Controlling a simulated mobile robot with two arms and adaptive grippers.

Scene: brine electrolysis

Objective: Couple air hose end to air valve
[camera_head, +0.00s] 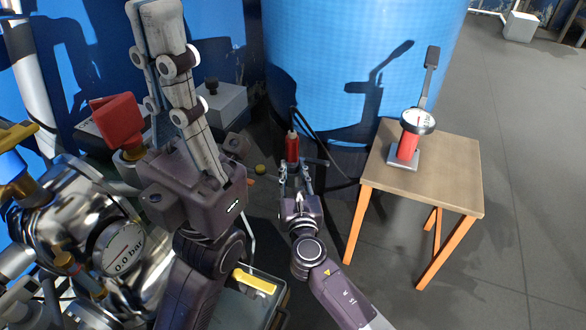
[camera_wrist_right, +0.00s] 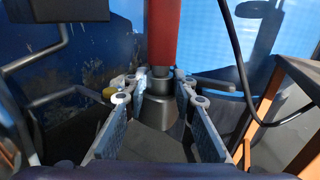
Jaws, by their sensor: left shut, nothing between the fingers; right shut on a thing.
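My right gripper (camera_head: 295,168) is shut on a red cylindrical piece with a pale tip (camera_head: 292,146), apparently the air hose end, held upright. A dark hose (camera_head: 325,150) runs near it. In the right wrist view the red piece (camera_wrist_right: 162,35) stands between the fingertips (camera_wrist_right: 160,78) above a dark collar. My left gripper (camera_head: 158,12) is shut and empty, pointing up at the upper left, large and near the camera. A shiny metal vessel (camera_head: 75,225) with a gauge reading 0.0 bar is at the left. I cannot tell which fitting is the air valve.
A blue drum (camera_head: 330,70) is behind. A red-capped fitting (camera_head: 117,118) is near my left arm. Open floor lies at the far right.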

